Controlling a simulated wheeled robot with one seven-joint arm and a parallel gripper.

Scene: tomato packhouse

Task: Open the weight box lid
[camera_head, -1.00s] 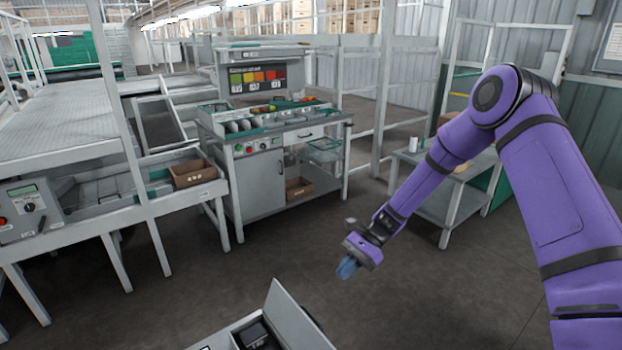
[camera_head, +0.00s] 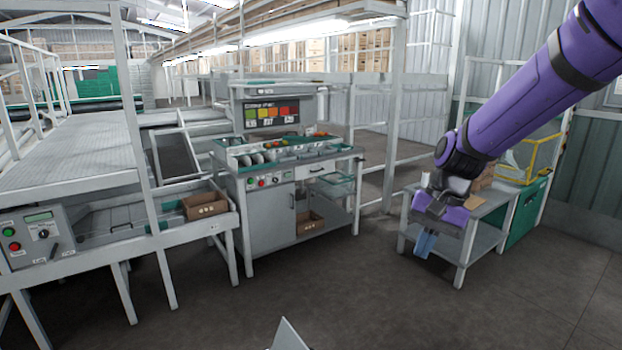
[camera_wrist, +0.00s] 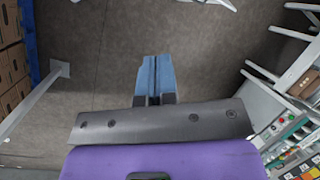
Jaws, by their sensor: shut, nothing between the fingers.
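A pale grey panel (camera_head: 287,336) pokes up at the bottom edge of the head view. It looks like the raised lid of a box, and the box itself is below the picture. I cannot tell its full angle now. My gripper (camera_head: 425,245) hangs at the right of the head view, fingers down, well above the floor and to the right of the panel, clear of it. Its blue fingers are together with nothing between them. In the wrist view the shut gripper (camera_wrist: 156,75) points over bare floor. No lid shows near the fingers there.
A grading bench (camera_head: 265,215) with trays and a colour chart stands at the centre. A conveyor frame with a control box (camera_head: 38,235) is at the left. A grey side table (camera_head: 478,238) stands behind my gripper, beside a green bin (camera_head: 525,215). The floor between is clear.

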